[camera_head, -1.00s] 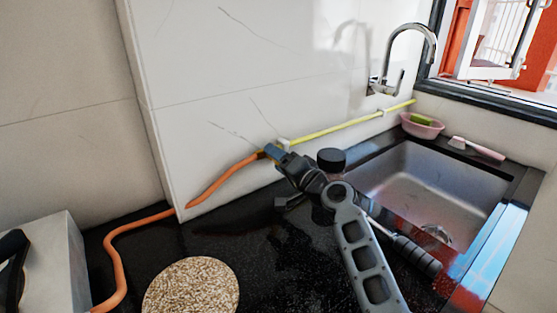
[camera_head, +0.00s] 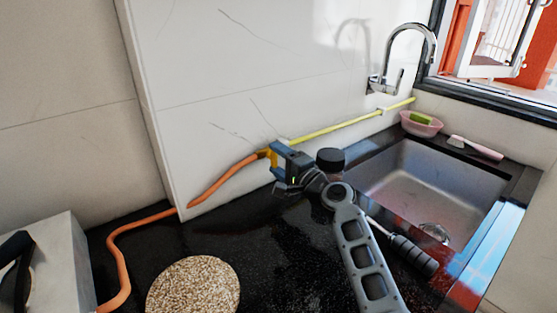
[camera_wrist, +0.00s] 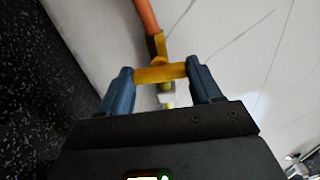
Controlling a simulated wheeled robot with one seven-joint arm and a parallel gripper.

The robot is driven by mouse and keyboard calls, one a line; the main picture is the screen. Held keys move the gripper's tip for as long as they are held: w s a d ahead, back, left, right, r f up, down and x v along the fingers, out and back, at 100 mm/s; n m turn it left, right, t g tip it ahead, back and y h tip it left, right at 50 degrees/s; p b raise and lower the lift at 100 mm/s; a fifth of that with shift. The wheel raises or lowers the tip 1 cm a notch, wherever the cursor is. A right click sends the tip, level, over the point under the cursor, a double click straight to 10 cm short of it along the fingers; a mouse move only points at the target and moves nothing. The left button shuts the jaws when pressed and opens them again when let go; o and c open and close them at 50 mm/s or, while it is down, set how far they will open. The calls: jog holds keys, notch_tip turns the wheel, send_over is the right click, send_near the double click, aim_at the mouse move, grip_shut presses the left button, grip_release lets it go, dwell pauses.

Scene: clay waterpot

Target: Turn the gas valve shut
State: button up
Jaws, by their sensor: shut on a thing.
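The gas valve's yellow handle (camera_wrist: 160,74) lies crosswise between my two blue fingertips in the wrist view. In the head view a bit of the yellow handle (camera_head: 273,157) shows between the fingers, at the end of the orange hose (camera_head: 225,180). The yellow gas pipe (camera_head: 335,127) runs along the white wall to the right of the valve. My gripper (camera_head: 276,160) is at the valve near the wall, with one finger above the other in the head view. In the wrist view my gripper (camera_wrist: 159,76) has a finger at each end of the handle. The valve body is partly hidden.
A sink (camera_head: 425,185) with a chrome faucet (camera_head: 405,55) is at the right. A pink soap dish (camera_head: 421,128) stands behind it. A round speckled mat (camera_head: 193,285) lies on the black counter. A grey box-like object (camera_head: 50,265) is at the left.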

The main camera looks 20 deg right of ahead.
jog(key=shift+a, duration=0.3)
jog(key=o, duration=1.1)
jog(key=shift+d, duration=0.15)
jog(key=shift+c, duration=0.2)
jog(key=v, duration=0.7)
jog(key=shift+s, duration=0.4)
jog(key=shift+r, duration=0.15)
